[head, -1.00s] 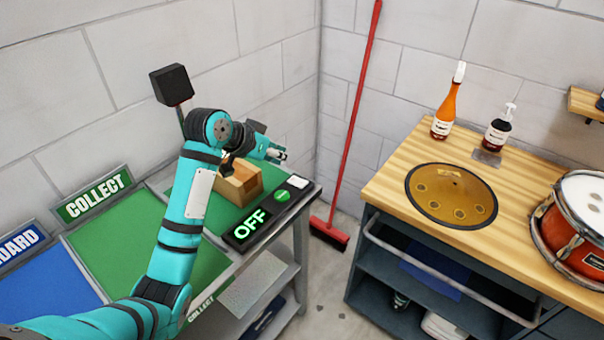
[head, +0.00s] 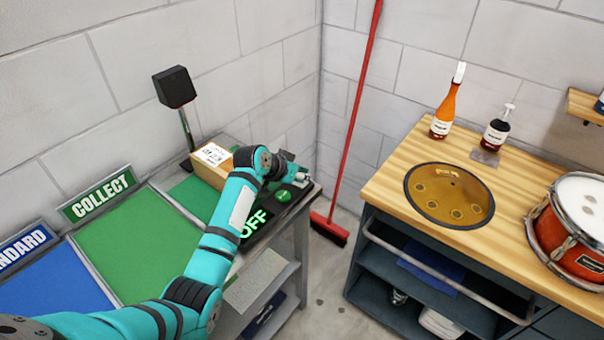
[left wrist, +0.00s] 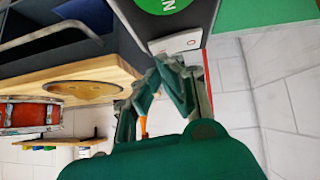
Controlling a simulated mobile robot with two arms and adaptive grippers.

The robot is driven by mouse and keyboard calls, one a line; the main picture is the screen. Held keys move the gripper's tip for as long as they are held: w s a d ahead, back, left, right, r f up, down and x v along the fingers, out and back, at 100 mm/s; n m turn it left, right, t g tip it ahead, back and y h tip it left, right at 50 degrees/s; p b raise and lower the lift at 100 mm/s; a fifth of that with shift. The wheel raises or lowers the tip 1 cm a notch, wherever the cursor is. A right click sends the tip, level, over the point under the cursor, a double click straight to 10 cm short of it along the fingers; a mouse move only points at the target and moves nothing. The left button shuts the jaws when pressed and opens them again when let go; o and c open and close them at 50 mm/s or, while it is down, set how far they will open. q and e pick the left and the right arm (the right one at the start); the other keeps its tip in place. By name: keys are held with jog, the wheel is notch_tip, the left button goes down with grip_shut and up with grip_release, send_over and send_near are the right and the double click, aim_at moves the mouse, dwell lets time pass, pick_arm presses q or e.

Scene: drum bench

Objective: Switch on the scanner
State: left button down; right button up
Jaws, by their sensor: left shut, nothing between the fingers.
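The scanner is a dark box head (head: 174,87) on a post behind the green surface. Its dark control panel (head: 268,213) at the front right edge reads OFF in lit green letters, partly hidden by my arm. The panel has a round green button (head: 283,196) and a white switch at its far right end, which shows better in the left wrist view (left wrist: 176,42). My left gripper (head: 303,177) is shut and empty, with its fingertips close by the white switch. I cannot tell whether they touch it. My right gripper is out of view.
A cardboard box (head: 212,166) with a white label stands on the scanner's green surface, just behind my arm. A red broom (head: 352,130) leans in the corner. A wooden bench (head: 395,185) with bottles and a drum stands right, across a floor gap.

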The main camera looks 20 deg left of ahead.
pick_arm(q)
jog(key=shift+f, duration=0.2)
jog(key=shift+d+f+y, duration=0.15)
jog(key=shift+f+y, duration=0.1)
jog(key=shift+y, duration=0.05)
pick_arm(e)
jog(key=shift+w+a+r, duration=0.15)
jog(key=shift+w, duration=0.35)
pick_arm(q)
jog(key=shift+w+a+r+p, duration=0.25)
jog(key=shift+a+r+p, duration=0.1)
jog(key=shift+a, duration=0.35)
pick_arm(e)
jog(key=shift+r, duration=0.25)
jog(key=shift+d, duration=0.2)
